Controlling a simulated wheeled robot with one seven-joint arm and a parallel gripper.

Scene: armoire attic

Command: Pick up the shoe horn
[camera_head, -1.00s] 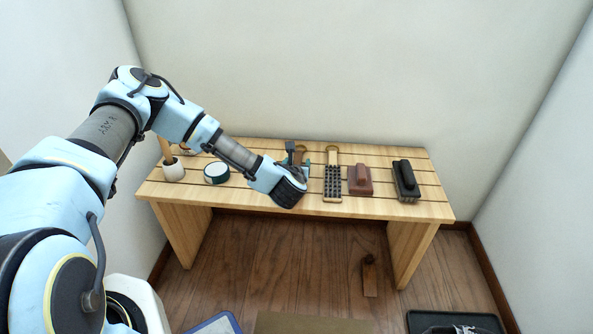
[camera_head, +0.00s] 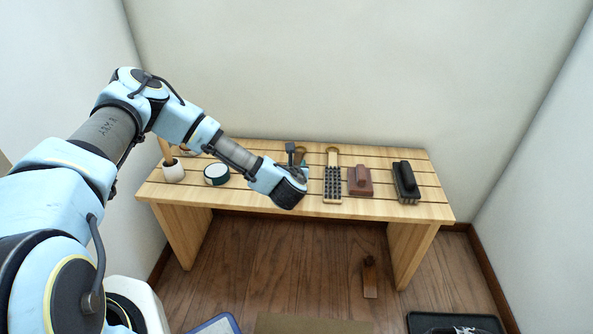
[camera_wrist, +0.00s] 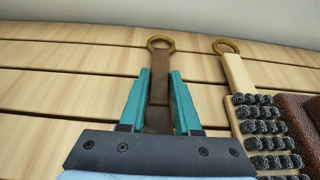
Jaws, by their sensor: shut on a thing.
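The shoe horn (camera_wrist: 158,92) is a dark brown strip with a brass-coloured ring at its far end. In the wrist view my gripper (camera_wrist: 159,80) has its teal fingers on both sides of it, shut on it. The ring points away toward the wall.
Right of the shoe horn on the bench (camera_head: 250,203) lie a black-bristled brush with a ring (camera_head: 332,182), a reddish-brown brush (camera_head: 360,181) and a black brush (camera_head: 406,182). On the left are a round tin (camera_head: 216,174) and a white cup (camera_head: 173,171). A wall stands close behind.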

